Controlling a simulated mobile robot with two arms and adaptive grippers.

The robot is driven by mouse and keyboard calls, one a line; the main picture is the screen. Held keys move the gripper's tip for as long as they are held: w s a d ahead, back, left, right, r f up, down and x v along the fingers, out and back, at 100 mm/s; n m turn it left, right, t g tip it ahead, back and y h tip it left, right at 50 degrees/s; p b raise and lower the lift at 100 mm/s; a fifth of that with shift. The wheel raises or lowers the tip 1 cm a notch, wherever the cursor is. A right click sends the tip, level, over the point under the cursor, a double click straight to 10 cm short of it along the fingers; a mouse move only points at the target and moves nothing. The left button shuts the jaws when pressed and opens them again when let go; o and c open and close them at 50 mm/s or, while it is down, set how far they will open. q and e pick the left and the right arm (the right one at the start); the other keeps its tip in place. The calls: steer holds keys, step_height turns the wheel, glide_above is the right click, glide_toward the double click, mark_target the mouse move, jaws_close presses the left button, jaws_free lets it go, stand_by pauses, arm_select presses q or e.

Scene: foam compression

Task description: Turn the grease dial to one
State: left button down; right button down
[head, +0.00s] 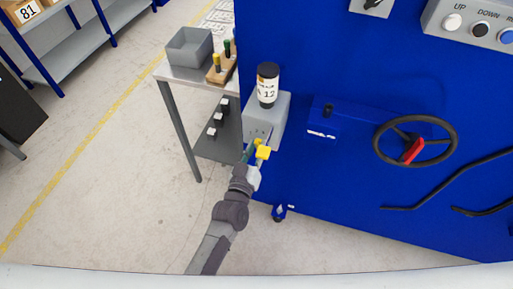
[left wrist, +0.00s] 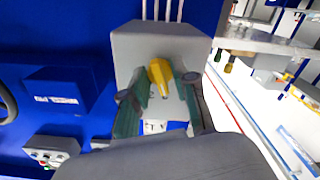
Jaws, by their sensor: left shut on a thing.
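The grease dial is a yellow knob (head: 264,152) on the front of a grey box (head: 271,108) fixed to the blue machine. My left gripper (head: 255,150) reaches up to it from below. In the left wrist view the dial (left wrist: 158,72) sits between the green fingers of my left gripper (left wrist: 164,88), which is shut on it. The grey box (left wrist: 135,45) fills the middle behind. The dial's markings are too small or hidden to read. My right gripper does not show.
A black-capped bottle (head: 267,86) stands on the grey box. A handwheel (head: 447,136) with a red handle and black bars are to the right. A metal table (head: 172,72) with a grey bin (head: 189,48) stands to the left. The floor on the left is clear.

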arm_select(q)
steer(key=shift+n, duration=3.9)
steer(key=c, duration=1.2)
jaws_free()
steer(key=shift+c, duration=0.2)
steer(key=v, duration=1.2)
